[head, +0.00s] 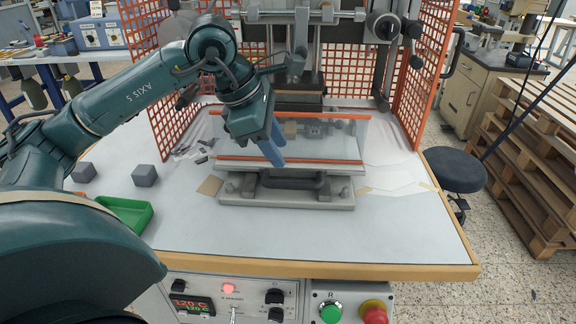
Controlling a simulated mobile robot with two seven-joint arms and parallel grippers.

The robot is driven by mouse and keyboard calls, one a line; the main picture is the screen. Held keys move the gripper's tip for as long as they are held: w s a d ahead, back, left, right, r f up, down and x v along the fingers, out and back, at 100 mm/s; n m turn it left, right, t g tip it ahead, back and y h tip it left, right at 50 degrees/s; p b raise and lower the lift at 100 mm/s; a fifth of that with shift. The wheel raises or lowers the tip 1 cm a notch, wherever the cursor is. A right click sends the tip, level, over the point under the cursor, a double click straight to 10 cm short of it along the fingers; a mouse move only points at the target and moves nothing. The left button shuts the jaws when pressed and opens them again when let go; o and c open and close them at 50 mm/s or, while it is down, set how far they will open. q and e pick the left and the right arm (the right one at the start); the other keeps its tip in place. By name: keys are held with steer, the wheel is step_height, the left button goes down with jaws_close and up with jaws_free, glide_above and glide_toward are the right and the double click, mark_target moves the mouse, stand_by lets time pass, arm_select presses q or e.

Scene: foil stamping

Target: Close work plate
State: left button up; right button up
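The work plate appears to be the pale, flat unit on the grey metal base (330,197) in front of the press. It has an orange strip along its front edge (325,162) and another at its back. My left gripper (273,156) has blue fingers pointing down, over the left part of this unit near the front strip. The fingers overlap in this view, so I cannot tell their gap or whether they touch the strip. They hide part of the plate. My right gripper is not in view.
The press head (300,88) stands behind the plate, between orange mesh guards (423,60). On the table are grey cubes (145,175) and a green tray (127,212) at left. A control panel (230,300) with buttons is below the front edge. The table's right front is clear.

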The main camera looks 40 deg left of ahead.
arm_select(q)
steer(key=v, duration=0.4)
steer(key=shift+a+r, duration=0.1)
steer(key=shift+r, duration=0.2)
stand_by(0.7)
stand_by(0.4)
